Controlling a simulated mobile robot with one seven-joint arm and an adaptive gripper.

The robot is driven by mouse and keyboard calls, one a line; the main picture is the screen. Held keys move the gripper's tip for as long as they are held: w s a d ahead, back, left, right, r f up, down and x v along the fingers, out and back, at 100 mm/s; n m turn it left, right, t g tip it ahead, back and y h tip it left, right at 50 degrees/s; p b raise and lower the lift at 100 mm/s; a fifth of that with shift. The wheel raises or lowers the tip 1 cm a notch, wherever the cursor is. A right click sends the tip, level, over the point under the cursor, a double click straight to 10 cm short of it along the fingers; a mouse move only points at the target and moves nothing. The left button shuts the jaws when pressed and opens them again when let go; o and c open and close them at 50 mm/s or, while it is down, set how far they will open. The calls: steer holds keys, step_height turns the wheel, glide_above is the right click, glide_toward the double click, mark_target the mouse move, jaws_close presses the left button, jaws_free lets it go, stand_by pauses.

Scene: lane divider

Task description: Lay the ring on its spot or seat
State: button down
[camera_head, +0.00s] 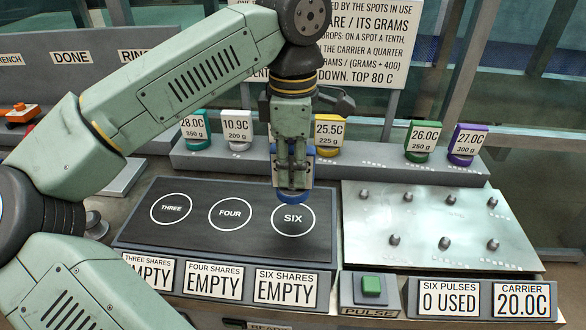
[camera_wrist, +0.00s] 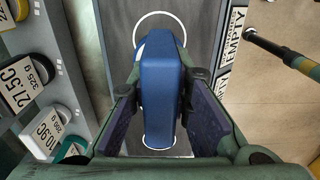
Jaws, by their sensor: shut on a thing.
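My gripper (camera_head: 292,180) is shut on a blue ring piece (camera_head: 292,197) with an upright body. In the wrist view the blue piece (camera_wrist: 161,90) stands between the two finger pads. In the head view its lower rim overlaps the far edge of the SIX circle (camera_head: 293,218) on the dark board (camera_head: 222,250). I cannot tell whether it touches the board. The THREE circle (camera_head: 172,208) and FOUR circle (camera_head: 231,214) are bare. The plates below the three circles read EMPTY. The pegged metal plate (camera_head: 440,272) at the right is empty.
A grey shelf (camera_head: 340,170) behind the board holds several tagged rings, including yellow (camera_head: 329,137), green (camera_head: 421,143) and purple (camera_head: 466,146). A green PULSE button (camera_head: 371,286) sits at the front. The carrier display (camera_head: 522,300) reads 20.0C. Zero pulses are used.

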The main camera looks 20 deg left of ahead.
stand_by(0.4)
steer(key=shift+f+b, duration=2.5)
steer(key=shift+f, duration=0.5)
steer(key=shift+f+b, duration=0.45)
steer(key=shift+f, duration=0.05)
steer(key=c, duration=1.4)
jaws_free()
steer(key=shift+r, duration=3.75)
